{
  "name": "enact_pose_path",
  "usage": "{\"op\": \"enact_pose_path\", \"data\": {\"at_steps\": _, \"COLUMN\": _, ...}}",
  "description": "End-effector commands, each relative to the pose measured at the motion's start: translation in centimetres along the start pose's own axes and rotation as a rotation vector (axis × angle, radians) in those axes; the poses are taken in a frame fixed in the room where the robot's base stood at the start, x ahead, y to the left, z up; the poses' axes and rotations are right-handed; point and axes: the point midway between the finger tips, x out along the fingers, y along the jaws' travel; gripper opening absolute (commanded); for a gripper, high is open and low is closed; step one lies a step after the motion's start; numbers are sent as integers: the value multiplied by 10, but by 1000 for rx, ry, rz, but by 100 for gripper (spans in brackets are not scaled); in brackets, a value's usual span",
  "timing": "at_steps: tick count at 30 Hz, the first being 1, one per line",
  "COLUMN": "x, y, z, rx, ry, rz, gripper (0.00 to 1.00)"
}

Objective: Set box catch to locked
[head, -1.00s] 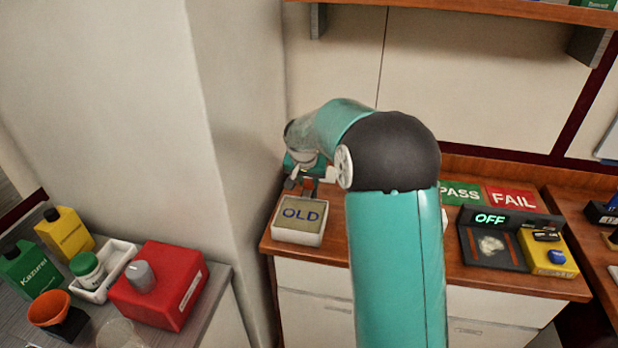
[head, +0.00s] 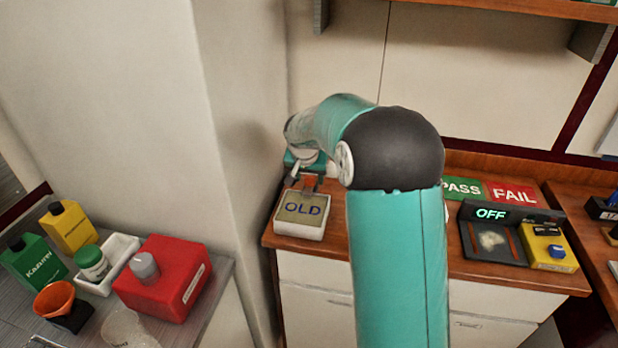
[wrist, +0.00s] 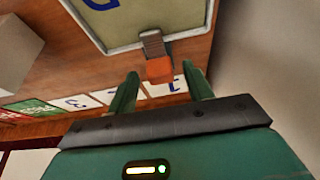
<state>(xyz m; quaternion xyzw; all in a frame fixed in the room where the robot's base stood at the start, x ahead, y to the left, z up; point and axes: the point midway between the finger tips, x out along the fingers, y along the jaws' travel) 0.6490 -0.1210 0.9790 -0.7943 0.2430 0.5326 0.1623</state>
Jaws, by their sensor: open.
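The box (head: 314,231), with OLD on its lid, sits at the left end of the wooden counter. In the wrist view its pale rim (wrist: 122,46) is at the top. The box catch shows there as a ribbed grey strap (wrist: 153,44) with an orange tab (wrist: 160,70) at its end, standing out from the box edge. My gripper (wrist: 161,73) is open, with its two green fingers on either side of the tab in the picture. I cannot tell whether they touch it. In the head view my gripper (head: 308,184) is behind the box, partly hidden by my arm.
A wall column (head: 235,130) stands close left of the box. Number cards (wrist: 110,95) lie on the counter behind the gripper. Green PASS (head: 461,189) and red FAIL (head: 513,194) plates and a unit reading OFF (head: 491,214) are at right. A red box (head: 165,280) stands on the left bench.

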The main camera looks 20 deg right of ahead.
Motion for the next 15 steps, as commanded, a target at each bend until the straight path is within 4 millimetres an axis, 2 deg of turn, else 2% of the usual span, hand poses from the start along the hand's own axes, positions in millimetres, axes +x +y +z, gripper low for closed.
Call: {"op": "enact_pose_path", "data": {"at_steps": 15, "x": -105, "y": -1, "z": 0, "rx": 0, "ry": 2, "rz": -2, "gripper": 51}}
